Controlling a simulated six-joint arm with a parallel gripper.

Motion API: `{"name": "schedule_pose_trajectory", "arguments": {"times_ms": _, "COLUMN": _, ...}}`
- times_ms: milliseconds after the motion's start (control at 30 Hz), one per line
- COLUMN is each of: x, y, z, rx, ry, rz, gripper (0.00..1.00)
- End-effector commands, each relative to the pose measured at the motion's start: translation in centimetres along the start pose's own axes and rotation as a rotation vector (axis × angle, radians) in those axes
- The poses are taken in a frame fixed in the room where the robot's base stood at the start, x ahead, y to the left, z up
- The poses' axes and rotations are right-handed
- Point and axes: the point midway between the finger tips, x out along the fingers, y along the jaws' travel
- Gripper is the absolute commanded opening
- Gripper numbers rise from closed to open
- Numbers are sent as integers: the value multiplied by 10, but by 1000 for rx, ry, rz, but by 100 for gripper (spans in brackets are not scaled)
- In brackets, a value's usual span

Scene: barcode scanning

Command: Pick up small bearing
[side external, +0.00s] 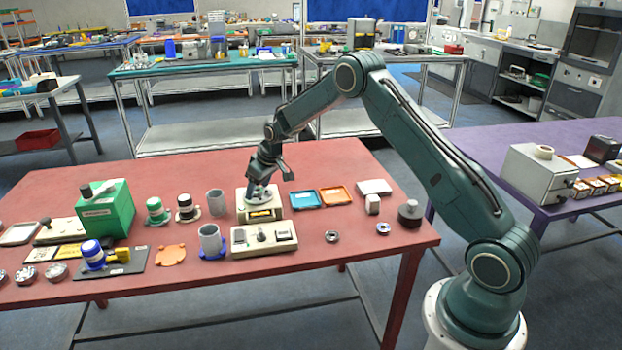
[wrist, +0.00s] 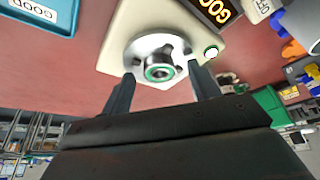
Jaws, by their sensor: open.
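A small bearing (wrist: 159,73) with a green ring sits on a round silver plate (wrist: 140,47) on top of a beige device (wrist: 112,60) in the wrist view. In the side view my gripper (side external: 262,187) is low over the device and hides the bearing.
A blue tray (side external: 306,207) and an orange tray (side external: 337,204) lie right of the device. A beige control box (side external: 264,244) stands in front. Two ring-shaped parts (side external: 332,236) (side external: 383,228) lie on the red table. Grey cylinders (side external: 212,241) and a green box (side external: 118,212) stand left.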

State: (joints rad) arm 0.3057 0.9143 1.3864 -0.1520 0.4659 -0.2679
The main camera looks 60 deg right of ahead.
Motion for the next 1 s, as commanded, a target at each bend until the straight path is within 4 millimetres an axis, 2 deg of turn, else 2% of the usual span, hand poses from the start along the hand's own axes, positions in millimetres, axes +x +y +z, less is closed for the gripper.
{"name": "schedule_pose_trajectory", "arguments": {"times_ms": 333, "x": 0, "y": 0, "z": 0, "rx": 0, "ry": 0, "rz": 0, "gripper": 61}}
{"name": "schedule_pose_trajectory", "arguments": {"times_ms": 367, "x": 0, "y": 0, "z": 0, "rx": 0, "ry": 0, "rz": 0, "gripper": 57}}
{"name": "schedule_pose_trajectory", "arguments": {"times_ms": 600, "x": 0, "y": 0, "z": 0, "rx": 0, "ry": 0, "rz": 0, "gripper": 12}}
{"name": "schedule_pose_trajectory", "arguments": {"times_ms": 667, "x": -1, "y": 0, "z": 0, "rx": 0, "ry": 0, "rz": 0, "gripper": 8}}
{"name": "schedule_pose_trajectory", "arguments": {"times_ms": 1000, "x": -4, "y": 0, "z": -2, "rx": 0, "ry": 1, "rz": 0, "gripper": 8}}
